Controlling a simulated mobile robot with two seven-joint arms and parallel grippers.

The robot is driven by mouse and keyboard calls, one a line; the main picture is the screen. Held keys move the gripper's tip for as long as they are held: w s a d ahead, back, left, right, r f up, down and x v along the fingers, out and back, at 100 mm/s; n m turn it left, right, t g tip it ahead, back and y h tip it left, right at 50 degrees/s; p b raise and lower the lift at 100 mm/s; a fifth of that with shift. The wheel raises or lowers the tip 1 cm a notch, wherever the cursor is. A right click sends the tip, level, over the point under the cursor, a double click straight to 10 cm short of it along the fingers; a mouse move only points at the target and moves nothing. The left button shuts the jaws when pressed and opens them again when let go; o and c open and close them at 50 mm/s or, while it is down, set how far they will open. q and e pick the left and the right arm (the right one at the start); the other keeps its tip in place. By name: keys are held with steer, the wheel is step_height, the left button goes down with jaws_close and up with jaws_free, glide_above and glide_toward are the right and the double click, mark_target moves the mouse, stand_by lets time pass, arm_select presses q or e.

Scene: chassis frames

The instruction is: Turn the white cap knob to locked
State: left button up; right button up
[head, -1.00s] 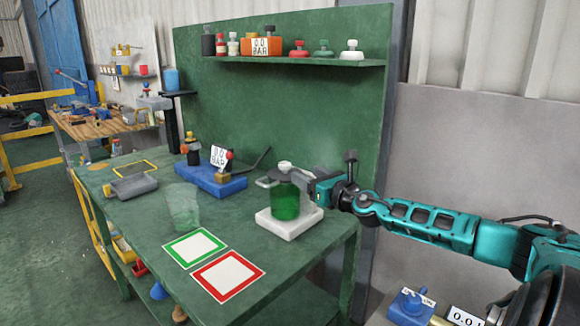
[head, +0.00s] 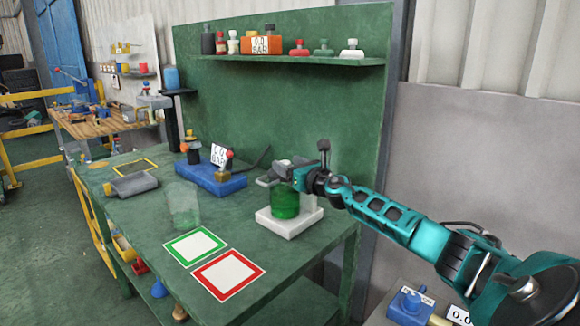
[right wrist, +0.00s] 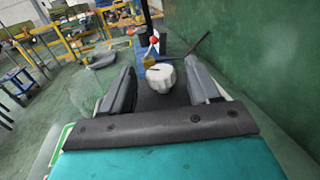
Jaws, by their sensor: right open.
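The green jar (head: 286,203) stands on a white square base (head: 291,224) at the front right of the green bench. Its white cap knob (head: 284,162) is at the top, partly hidden by my right gripper (head: 277,172). In the right wrist view the white knob (right wrist: 160,77) lies between the two grey fingers of my open right gripper (right wrist: 160,82), with a visible gap on each side. I cannot tell its locked mark. My left gripper is not in view.
A blue block with a gauge sign (head: 212,175) stands left of the jar. A clear container (head: 184,205) and a grey device (head: 133,186) stand further left. Green (head: 168,246) and red (head: 203,278) outlined squares lie at the front. A shelf (head: 290,61) hangs above.

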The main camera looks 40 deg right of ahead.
steer(key=c, duration=1)
steer(key=shift+c, duration=0.2)
steer(key=shift+a+r+m+h+p, duration=0.1)
steer(key=shift+m+h+p, duration=0.3)
steer(key=shift+h, duration=0.2)
steer(key=shift+w+a+m+g+h+p, duration=0.15)
steer(key=shift+m+g+h+p, duration=0.2)
steer(key=shift+m+h, duration=0.4)
steer(key=m+g+h, duration=0.1)
steer(key=h, duration=0.1)
steer(key=a+m+g+h, duration=0.1)
steer(key=m+h, duration=0.1)
steer(key=h, duration=0.1)
steer(key=shift+w+p, duration=0.15)
steer(key=shift+p, duration=0.2)
steer(key=shift+w+m+g+h, duration=0.2)
steer(key=shift+m+g+h, duration=1.6)
steer(key=shift+h, duration=0.25)
steer(key=shift+g, duration=0.35)
